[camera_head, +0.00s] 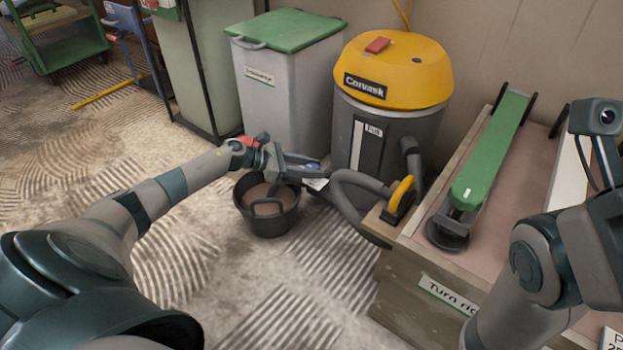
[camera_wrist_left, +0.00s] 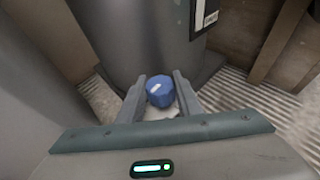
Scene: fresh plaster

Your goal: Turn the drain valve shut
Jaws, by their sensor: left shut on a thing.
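The drain valve's blue knob (camera_head: 312,166) sits low at the front of the yellow-topped vacuum (camera_head: 395,62), which is labelled Corvask. My left gripper (camera_head: 303,170) reaches it from the left and is shut on it. In the left wrist view the blue knob (camera_wrist_left: 160,92) lies between the two fingers, with a white mark on its top facing up and left. A pale patch shows just below the knob. A black bucket (camera_head: 266,222) stands on the floor below my left gripper, with brownish contents. My right arm shows at the right edge, but its gripper is not in view.
A grey bin (camera_head: 285,105) with a green lid stands behind the bucket. A grey hose (camera_head: 352,190) curves beside the valve. A wooden bench (camera_head: 420,262) with a green tool stands at the right. The patterned floor in front is clear.

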